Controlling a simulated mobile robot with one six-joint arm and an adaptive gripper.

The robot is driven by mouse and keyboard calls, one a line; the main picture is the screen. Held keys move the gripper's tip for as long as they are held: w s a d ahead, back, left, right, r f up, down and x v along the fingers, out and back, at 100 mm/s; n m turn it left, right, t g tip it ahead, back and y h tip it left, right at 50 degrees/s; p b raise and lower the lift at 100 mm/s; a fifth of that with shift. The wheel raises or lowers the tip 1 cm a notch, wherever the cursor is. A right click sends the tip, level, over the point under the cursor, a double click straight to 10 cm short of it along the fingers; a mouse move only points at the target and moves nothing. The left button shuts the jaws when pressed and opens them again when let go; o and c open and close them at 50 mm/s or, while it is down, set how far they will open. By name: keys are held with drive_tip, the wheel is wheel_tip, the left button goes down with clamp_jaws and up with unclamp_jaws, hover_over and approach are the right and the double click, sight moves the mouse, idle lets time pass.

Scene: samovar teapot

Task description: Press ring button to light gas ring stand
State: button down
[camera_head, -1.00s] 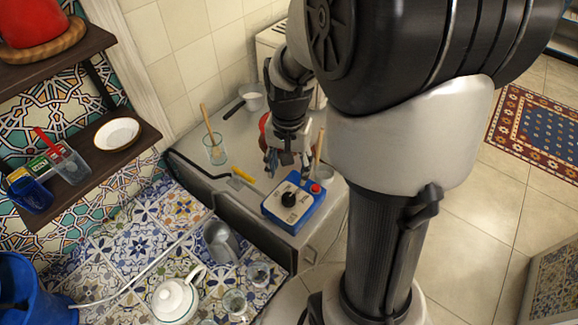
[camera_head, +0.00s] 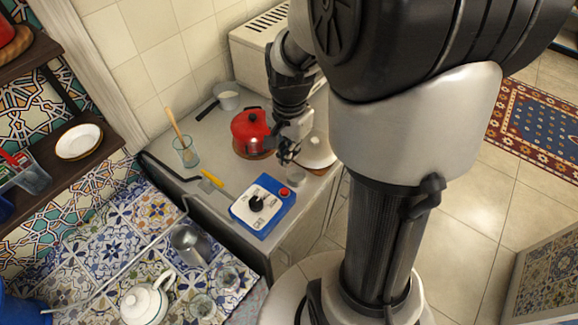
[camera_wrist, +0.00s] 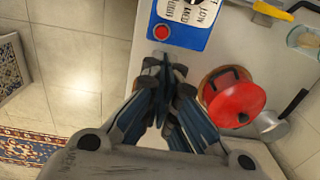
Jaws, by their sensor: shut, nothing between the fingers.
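A blue control box (camera_head: 282,217) with a white top, a black knob (camera_head: 256,204) and a red button (camera_head: 284,192) sits on the grey counter. In the wrist view, the red button (camera_wrist: 161,32) is at the near left corner of the box (camera_wrist: 195,43). My gripper (camera_head: 287,157) is above the counter, behind the box and beside the red pot. Its fingers are shut and empty. In the wrist view, the fingertips (camera_wrist: 163,72) point towards the button and appear apart from it. I cannot make out a gas ring stand for certain.
A red pot (camera_head: 248,124) stands on a wooden board close to my gripper. A white lidded vessel (camera_head: 315,152), a glass with a wooden stick (camera_head: 187,158), a small saucepan (camera_head: 228,98) and a yellow-handled tool (camera_head: 214,181) share the counter. A teapot (camera_head: 144,303) stands on the tiles.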

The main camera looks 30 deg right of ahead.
sight(288, 191)
drive_tip(key=f+b, duration=0.4)
drive_tip(key=f, duration=0.9)
drive_tip(key=shift+w+f+b, duration=0.1)
drive_tip(key=shift+w+b, duration=0.1)
drive_tip(key=shift+b, duration=0.15)
drive_tip(key=shift+f+b, duration=0.5)
drive_tip(key=shift+f, duration=0.45)
drive_tip(key=shift+s, duration=0.25)
drive_tip(key=shift+f, duration=0.15)
drive_tip(key=shift+w+r+p, duration=0.1)
drive_tip(key=shift+r+p, duration=0.4)
wheel_tip(288, 191, up, 14)
drive_tip(key=p, duration=0.6)
drive_tip(key=shift+f, duration=0.2)
